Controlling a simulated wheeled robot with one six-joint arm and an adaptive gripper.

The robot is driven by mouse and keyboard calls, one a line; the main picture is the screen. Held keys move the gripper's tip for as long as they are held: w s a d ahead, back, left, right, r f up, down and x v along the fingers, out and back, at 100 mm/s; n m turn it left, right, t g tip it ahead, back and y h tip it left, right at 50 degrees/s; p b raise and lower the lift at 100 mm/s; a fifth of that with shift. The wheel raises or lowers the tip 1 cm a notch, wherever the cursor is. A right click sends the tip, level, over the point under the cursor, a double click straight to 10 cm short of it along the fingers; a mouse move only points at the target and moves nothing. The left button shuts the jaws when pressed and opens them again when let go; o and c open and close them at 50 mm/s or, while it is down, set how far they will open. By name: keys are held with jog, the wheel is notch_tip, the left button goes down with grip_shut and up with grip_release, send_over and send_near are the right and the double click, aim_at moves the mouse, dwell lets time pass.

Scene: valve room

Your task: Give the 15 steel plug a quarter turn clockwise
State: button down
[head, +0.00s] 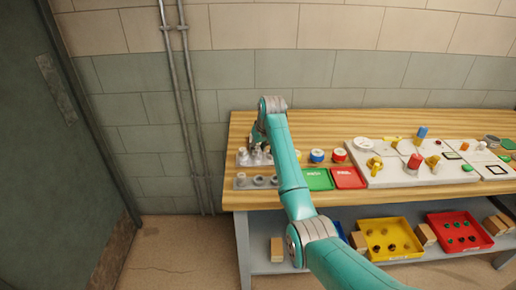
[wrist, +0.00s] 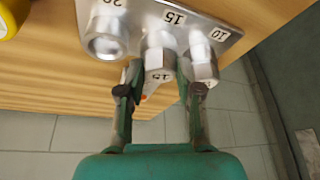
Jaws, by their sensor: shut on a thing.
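The 15 steel plug (wrist: 159,64) stands in a steel plate (wrist: 146,12) in the wrist view, its end marked 15 and facing me. My gripper (wrist: 160,92) has one finger on each side of it and is shut on it. The plug's far part and the exact finger contact are hard to see. In the head view the plate with the plugs (head: 243,158) is at the left end of the bench, and my gripper is largely hidden by my arm.
The 10 plug (wrist: 203,68) stands close to the right finger, and a larger plug (wrist: 105,42) is to the left. A second plate with rings (head: 242,182) lies in front. Green (head: 318,180) and red (head: 348,178) trays lie to the right.

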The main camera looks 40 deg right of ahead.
jog(key=shift+f, duration=0.1)
jog(key=shift+a+m+h, duration=0.1)
jog(key=shift+m+h, duration=0.2)
jog(key=shift+m, duration=0.5)
jog(key=shift+f+m+g+h, duration=0.1)
jog(key=shift+m+g+h, duration=0.2)
jog(key=shift+m, duration=0.4)
jog(key=shift+a+f+m+g+h, duration=0.1)
jog(key=shift+m+g+h, duration=0.3)
jog(key=shift+m, duration=1.1)
jog(key=shift+a+m, duration=0.1)
jog(key=shift+m, duration=0.3)
jog(key=shift+m+g+h, duration=0.3)
jog(key=shift+m+h, duration=0.2)
jog(key=shift+m, duration=0.6)
